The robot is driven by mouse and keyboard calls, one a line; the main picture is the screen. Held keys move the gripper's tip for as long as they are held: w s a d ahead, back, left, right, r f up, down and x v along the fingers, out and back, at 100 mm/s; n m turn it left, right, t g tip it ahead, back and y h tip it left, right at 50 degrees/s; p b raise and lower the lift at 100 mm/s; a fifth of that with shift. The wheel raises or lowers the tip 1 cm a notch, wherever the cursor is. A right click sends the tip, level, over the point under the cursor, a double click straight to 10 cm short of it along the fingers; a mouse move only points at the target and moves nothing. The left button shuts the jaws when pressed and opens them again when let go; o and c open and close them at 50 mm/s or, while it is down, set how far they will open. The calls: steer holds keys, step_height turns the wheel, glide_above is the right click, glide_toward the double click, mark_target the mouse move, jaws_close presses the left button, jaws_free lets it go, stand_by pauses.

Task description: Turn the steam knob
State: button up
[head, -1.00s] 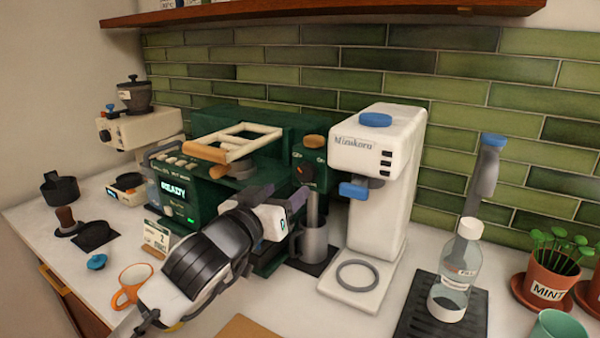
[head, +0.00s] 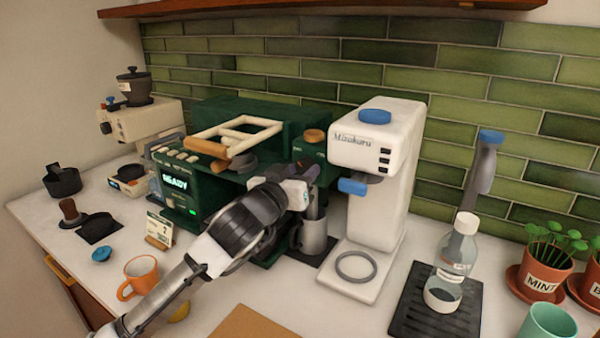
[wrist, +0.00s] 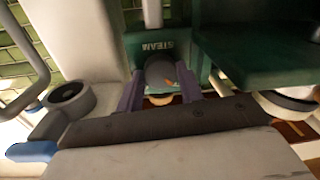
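The steam knob (wrist: 161,72) is dark grey and round with a small orange mark. In the wrist view it sits below a STEAM label on the green espresso machine (head: 245,115). My gripper (wrist: 161,82) has its two purple fingers on either side of the knob, spread apart, with what looks like a narrow gap at each side. Contact is not clear. In the head view my gripper (head: 310,172) is at the machine's right front panel, and its fingers largely hide the knob.
A metal pitcher (head: 313,238) stands just below my gripper. An orange mug (head: 141,274) stands left of my arm. A bottle (head: 458,258) stands on a dark mat farther right.

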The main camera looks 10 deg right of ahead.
steer(key=c, duration=0.4)
steer(key=shift+f, duration=0.1)
steer(key=m+b, duration=0.3)
steer(key=shift+f, duration=0.2)
steer(key=m+b, duration=0.3)
steer(key=m, duration=0.3)
steer(key=shift+h, duration=0.3)
steer(key=m+b, duration=0.2)
steer(key=m, duration=0.2)
steer(key=shift+w+a+m+b, duration=0.1)
steer(key=shift+m+b, duration=0.2)
steer(key=shift+m, duration=0.1)
steer(key=shift+r+m+h+b, duration=0.15)
steer(key=shift+m+b, duration=0.15)
steer(key=shift+m, duration=0.9)
steer(key=shift+r+m+h+b, duration=0.15)
steer(key=shift+m+b, duration=0.1)
steer(key=shift+m, duration=0.95)
steer(key=shift+f, duration=0.1)
